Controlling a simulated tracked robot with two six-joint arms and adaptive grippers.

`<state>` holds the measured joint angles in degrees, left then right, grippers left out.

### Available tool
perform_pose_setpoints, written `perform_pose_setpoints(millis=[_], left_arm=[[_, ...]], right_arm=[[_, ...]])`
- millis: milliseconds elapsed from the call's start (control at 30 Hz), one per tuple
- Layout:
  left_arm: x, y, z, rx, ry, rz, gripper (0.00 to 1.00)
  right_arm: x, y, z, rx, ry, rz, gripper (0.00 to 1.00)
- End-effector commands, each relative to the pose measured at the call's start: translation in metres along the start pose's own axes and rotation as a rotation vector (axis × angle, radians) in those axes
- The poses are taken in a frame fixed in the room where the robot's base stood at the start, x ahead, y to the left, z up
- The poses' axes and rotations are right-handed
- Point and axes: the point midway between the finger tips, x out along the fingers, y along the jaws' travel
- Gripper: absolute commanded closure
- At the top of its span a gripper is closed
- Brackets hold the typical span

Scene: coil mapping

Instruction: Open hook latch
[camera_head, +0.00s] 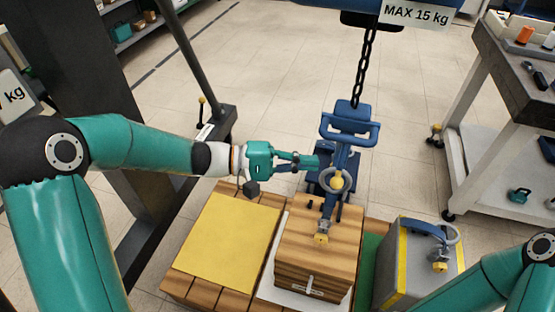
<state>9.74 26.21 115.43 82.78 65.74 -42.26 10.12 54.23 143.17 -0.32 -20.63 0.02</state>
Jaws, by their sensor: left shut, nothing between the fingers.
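A blue lifting hook (348,128) hangs on a black chain at the upper middle. Its lower part reaches down over the wooden block (315,250). A pale ring with a yellow fitting (336,182) is at the hook's lower part. I cannot clearly make out the latch or whether it is open. My left gripper (312,162) is teal, shut and empty, and points right. Its tips are just left of the hook's lower part; I cannot tell whether they touch. My right arm shows only in the lower right corner, and its gripper is out of view.
The block stands on a pallet beside a yellow sheet (232,245). A grey case with yellow edges (405,270) and a ring is to the right. A dark post (190,60) stands on the left. A workbench (515,75) is at right.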

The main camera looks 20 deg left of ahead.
Motion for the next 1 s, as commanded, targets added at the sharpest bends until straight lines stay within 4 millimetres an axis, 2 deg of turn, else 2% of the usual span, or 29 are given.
perform_pose_setpoints(millis=[33,67,200,333,700,733,1000], left_arm=[[0.011,0.0,0.001,-0.001,-0.005,-0.001,1.0],[0.015,0.0,0.004,-0.001,-0.004,-0.002,1.0],[0.017,0.001,0.025,0.0,-0.002,-0.001,1.0],[0.019,0.0,0.035,-0.002,0.001,-0.001,1.0],[0.019,0.0,0.039,0.0,0.001,-0.001,1.0],[0.01,0.0,0.035,-0.001,0.005,0.001,1.0],[0.018,0.003,0.041,-0.029,0.001,-0.01,1.0]], right_arm=[[0.0,0.0,0.0,0.0,0.0,0.0,0.43],[-0.001,0.0,0.0,0.0,0.0,0.0,0.43],[-0.001,0.0,0.0,0.0,0.0,0.0,0.43],[-0.001,-0.001,0.0,0.0,0.0,0.0,0.43],[-0.002,-0.001,0.0,0.0,0.0,0.0,0.43],[-0.002,0.0,0.0,0.002,0.001,0.0,0.43],[-0.007,-0.003,0.0,0.0,0.0,0.0,0.43]])
